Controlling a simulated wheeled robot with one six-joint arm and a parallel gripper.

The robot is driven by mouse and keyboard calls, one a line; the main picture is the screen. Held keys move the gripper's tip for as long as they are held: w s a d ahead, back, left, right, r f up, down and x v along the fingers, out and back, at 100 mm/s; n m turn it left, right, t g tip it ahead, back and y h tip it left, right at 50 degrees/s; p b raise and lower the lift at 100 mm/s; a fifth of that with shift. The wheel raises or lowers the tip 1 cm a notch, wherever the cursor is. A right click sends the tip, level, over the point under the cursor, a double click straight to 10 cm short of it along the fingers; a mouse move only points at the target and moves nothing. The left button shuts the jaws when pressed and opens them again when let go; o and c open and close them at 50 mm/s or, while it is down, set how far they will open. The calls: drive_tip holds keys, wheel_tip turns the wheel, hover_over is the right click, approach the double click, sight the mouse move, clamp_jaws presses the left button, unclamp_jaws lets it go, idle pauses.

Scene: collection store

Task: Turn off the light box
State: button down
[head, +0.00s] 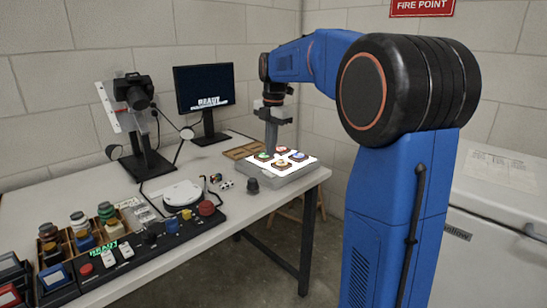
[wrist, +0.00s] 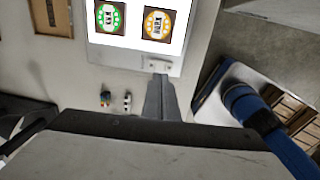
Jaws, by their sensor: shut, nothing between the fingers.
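The light box (head: 291,178) sits near the table's right end, its top glowing bright white. Several coloured round pieces on dark square bases stand on it. In the wrist view, the light box (wrist: 118,52) fills the top middle, lit, with a green and a yellow piece in sight. My gripper (head: 271,148) points down at the light box. In the wrist view my gripper (wrist: 160,78) is shut and empty, fingertips overlapping the strip; contact cannot be told.
A wooden tray (head: 243,151) lies behind the light box; a monitor (head: 204,89) and a camera on a stand (head: 134,91) stand further left. A dark knob-like piece (head: 253,186) and small figures (wrist: 105,98) are close by. Jars and a control panel crowd the left front.

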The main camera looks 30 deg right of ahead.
wheel_tip(320, 180, up, 7)
hover_over(267, 170)
drive_tip(key=s, duration=0.3)
drive_tip(key=shift+w+d+r, duration=0.15)
drive_tip(key=shift+w+d, duration=0.05)
drive_tip(key=shift+d, duration=0.1)
drive_tip(key=shift+w+d+r+t, duration=0.1)
drive_tip(key=shift+r+t, duration=0.05)
drive_tip(key=shift+t, duration=0.15)
drive_tip(key=f, duration=0.4)
drive_tip(key=w+f, duration=0.1)
drive_tip(key=f, duration=0.9)
drive_tip(key=shift+w+a, duration=0.3)
drive_tip(key=shift+w, duration=0.1)
drive_tip(key=shift+r, duration=0.1)
